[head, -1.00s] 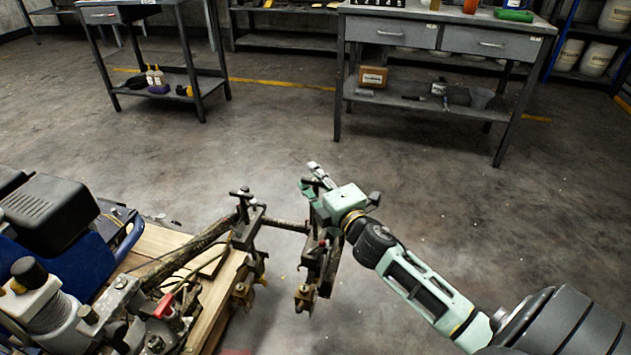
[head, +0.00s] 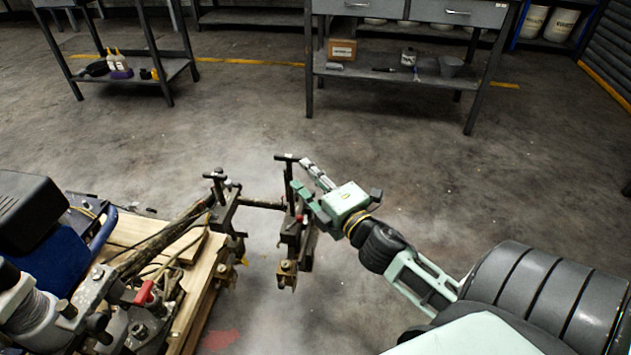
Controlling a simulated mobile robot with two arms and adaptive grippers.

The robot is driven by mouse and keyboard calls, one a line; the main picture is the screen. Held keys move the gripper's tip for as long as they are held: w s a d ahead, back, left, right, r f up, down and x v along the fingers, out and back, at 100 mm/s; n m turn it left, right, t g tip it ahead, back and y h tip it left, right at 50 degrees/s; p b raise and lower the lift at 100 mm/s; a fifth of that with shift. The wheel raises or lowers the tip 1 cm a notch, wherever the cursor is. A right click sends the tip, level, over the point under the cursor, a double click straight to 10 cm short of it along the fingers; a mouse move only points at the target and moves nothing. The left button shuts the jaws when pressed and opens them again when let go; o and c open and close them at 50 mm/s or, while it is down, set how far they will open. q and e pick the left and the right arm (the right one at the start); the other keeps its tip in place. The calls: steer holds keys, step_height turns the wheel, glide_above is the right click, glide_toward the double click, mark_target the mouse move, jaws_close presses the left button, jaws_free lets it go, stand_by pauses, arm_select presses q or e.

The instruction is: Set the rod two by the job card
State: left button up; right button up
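The line striper stands at the lower left, with a dark, worn bar (head: 262,204) reaching out to the right. Two upright clamp brackets sit on the bar. The left one (head: 222,215) has a short T-handle on top. The outer, right one (head: 291,235) carries a taller upright rod with a dark T-handle (head: 290,157). Brass-coloured nozzle parts (head: 287,275) hang below. My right gripper (head: 299,172) is open just right of the taller rod, fingers pointing at it. They look apart from it; contact is unclear. My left gripper is out of view. No job card is readable.
A workbench (head: 390,80) with a box (head: 342,49) on its lower shelf stands at the back. A smaller table (head: 150,72) with bottles (head: 119,60) is at back left. White buckets (head: 560,22) stand back right. The floor between is clear.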

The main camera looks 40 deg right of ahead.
steer(key=shift+s+a, duration=0.15)
steer(key=shift+s, duration=1.2)
